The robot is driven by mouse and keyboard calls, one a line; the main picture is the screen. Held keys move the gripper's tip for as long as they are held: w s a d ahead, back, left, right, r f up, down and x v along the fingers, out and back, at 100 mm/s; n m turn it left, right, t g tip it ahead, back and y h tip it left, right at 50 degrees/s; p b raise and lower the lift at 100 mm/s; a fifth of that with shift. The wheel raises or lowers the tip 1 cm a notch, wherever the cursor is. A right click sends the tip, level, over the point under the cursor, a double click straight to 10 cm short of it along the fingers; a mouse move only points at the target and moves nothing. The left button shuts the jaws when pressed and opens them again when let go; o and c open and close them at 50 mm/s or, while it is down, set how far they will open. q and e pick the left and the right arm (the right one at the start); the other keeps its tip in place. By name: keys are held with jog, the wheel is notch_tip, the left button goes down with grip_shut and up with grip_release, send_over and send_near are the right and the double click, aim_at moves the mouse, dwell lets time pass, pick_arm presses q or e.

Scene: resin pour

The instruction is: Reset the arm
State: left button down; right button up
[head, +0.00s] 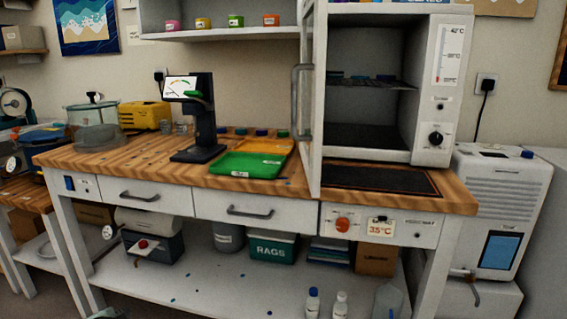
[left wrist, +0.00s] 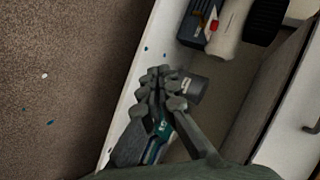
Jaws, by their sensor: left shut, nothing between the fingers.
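My left gripper (left wrist: 160,80) shows in the left wrist view with its dark fingers together and nothing between them. It hangs low in front of the workbench's white lower shelf (left wrist: 143,62), clear of the worktop. In the head view only a small part of my left gripper (head: 105,314) shows at the bottom edge, left of the middle. My right gripper is in neither view.
The wooden worktop (head: 130,157) carries a clear chamber (head: 96,130), a black stand with a dial screen (head: 197,130), a green tray (head: 249,165) and an open oven (head: 440,90). A rags box (head: 272,249) and bottles (head: 312,303) stand on the lower shelf.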

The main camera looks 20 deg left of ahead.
pick_arm(q)
jog(key=s+d+f+n+g+h, duration=0.1)
jog(key=s+d+f+n+g, duration=0.1)
jog(key=s+d+f, duration=0.5)
jog(key=s+d+f+n+g+h, duration=0.1)
jog(key=s+d+f, duration=0.6)
jog(key=d, duration=0.7)
jog(key=s+d+f+n+g+h, duration=0.2)
jog(key=s+d+f+n+g, duration=0.1)
jog(key=s+d+f, duration=0.5)
jog(key=s+d+g, duration=0.1)
jog(key=s+d, duration=0.1)
jog(key=s, duration=0.1)
jog(key=shift+d, duration=0.25)
